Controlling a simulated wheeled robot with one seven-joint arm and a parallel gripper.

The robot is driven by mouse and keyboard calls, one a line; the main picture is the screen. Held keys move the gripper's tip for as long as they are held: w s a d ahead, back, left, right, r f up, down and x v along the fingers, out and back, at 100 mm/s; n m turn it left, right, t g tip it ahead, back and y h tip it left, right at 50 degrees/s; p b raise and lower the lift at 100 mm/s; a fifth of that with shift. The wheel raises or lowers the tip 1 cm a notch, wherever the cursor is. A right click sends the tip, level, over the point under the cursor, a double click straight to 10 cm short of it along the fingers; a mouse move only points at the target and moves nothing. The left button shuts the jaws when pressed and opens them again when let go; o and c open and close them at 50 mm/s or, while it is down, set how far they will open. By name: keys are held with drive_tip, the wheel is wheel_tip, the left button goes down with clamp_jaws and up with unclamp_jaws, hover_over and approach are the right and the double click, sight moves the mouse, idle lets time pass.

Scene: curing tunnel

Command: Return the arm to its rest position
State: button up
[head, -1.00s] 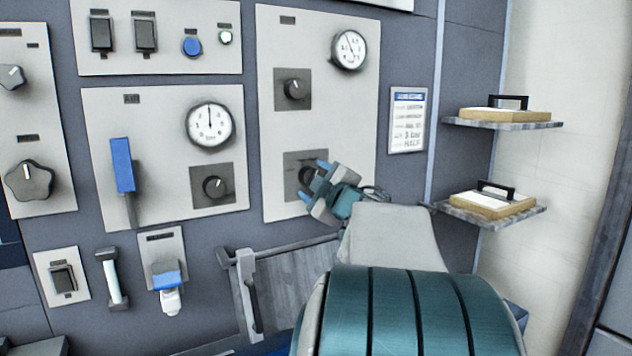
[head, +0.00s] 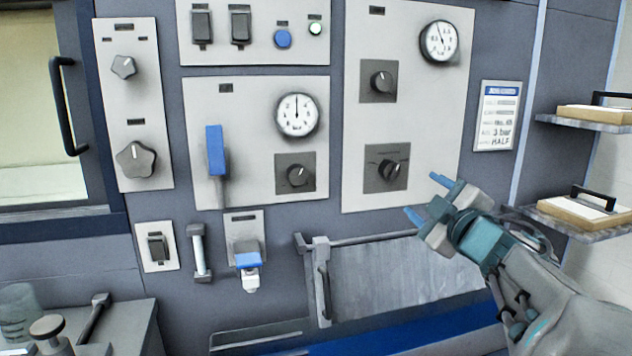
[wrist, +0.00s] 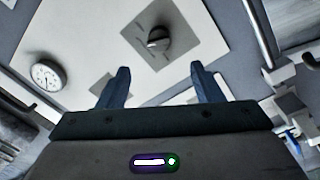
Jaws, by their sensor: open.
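My gripper (head: 428,199) is open and empty in the head view, with its two blue fingers apart. It is in front of the right-hand panel (head: 424,120), below and to the right of the lower black knob (head: 386,168). In the wrist view the two fingers (wrist: 161,88) point toward the same panel, with nothing between them. A black knob (wrist: 155,40) on a dark square plate shows beyond the fingertips, apart from them. My arm reaches in from the lower right of the head view.
A grey bin front with a rail (head: 400,280) lies below the gripper. Two shelves (head: 580,230) with handled boards stand at the right. A blue lever (head: 215,150), a gauge (head: 296,115) and a bench (head: 100,325) are to the left.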

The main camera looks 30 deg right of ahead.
drive_tip(key=shift+v, duration=0.8)
drive_tip(key=w+a+f+m+g+p, duration=0.2)
drive_tip(key=a+f+m+g+p, duration=0.15)
drive_tip(key=a+p, duration=0.2)
drive_tip(key=w+a+f+m+g+p, duration=0.2)
drive_tip(key=w+a+m+g+p, duration=0.15)
drive_tip(key=a+m+p, duration=0.2)
drive_tip(key=s+a+f+g+y+p, duration=0.1)
drive_tip(key=s+a+f+g, duration=0.1)
drive_tip(key=a, duration=0.4)
drive_tip(key=s+a+f+g+y+p, duration=0.1)
drive_tip(key=s+a+f+g+y, duration=0.1)
drive_tip(key=s+a, duration=0.3)
drive_tip(key=s+a+f+g+y+p, duration=0.1)
drive_tip(key=s+a+f+g+p, duration=0.1)
drive_tip(key=s+a+g, duration=0.2)
drive_tip(key=a, duration=0.2)
drive_tip(key=shift+a, duration=0.4)
